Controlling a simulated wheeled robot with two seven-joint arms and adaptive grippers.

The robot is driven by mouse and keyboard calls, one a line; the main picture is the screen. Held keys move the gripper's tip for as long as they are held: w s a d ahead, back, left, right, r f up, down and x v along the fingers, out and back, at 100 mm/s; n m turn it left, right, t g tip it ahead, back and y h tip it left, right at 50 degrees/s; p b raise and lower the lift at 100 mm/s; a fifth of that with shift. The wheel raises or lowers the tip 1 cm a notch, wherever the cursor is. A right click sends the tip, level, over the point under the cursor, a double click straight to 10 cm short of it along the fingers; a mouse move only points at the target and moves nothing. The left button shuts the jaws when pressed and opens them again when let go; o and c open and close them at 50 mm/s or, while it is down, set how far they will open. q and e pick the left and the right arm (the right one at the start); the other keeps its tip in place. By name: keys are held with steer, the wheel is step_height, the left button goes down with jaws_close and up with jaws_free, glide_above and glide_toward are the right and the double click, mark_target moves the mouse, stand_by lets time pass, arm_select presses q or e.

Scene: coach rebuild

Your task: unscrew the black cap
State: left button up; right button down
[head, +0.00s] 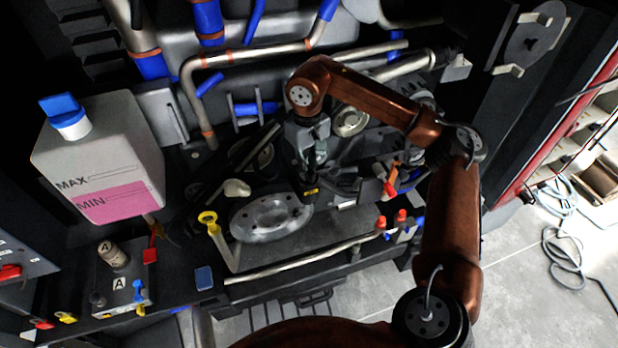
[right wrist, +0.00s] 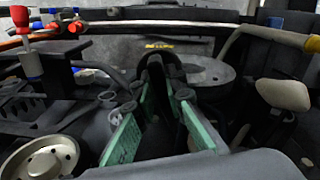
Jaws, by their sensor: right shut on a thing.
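My right gripper (head: 312,168) points down into the middle of the engine bay. In the right wrist view its two green-padded fingers (right wrist: 160,112) stand on either side of a dark rounded piece, which looks like the black cap (right wrist: 156,72). The gripper is shut on it. The cap's lower part is lost in shadow between the fingers. In the head view the gripper largely hides the cap, and a dark part with a yellow label (head: 311,191) shows just below the fingertips. My left gripper is not in view.
A white tank (head: 105,140) with a blue cap and pink liquid stands at left. A yellow-ringed handle (head: 209,219) and a round metal flange (head: 270,217) are close to the gripper. Pipes (head: 255,55) run behind. A red-handled valve (head: 389,186) is at right.

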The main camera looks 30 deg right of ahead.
steer(key=c, duration=1.9)
jaws_free()
steer(key=shift+o, duration=0.7)
steer(key=shift+o, duration=1.3)
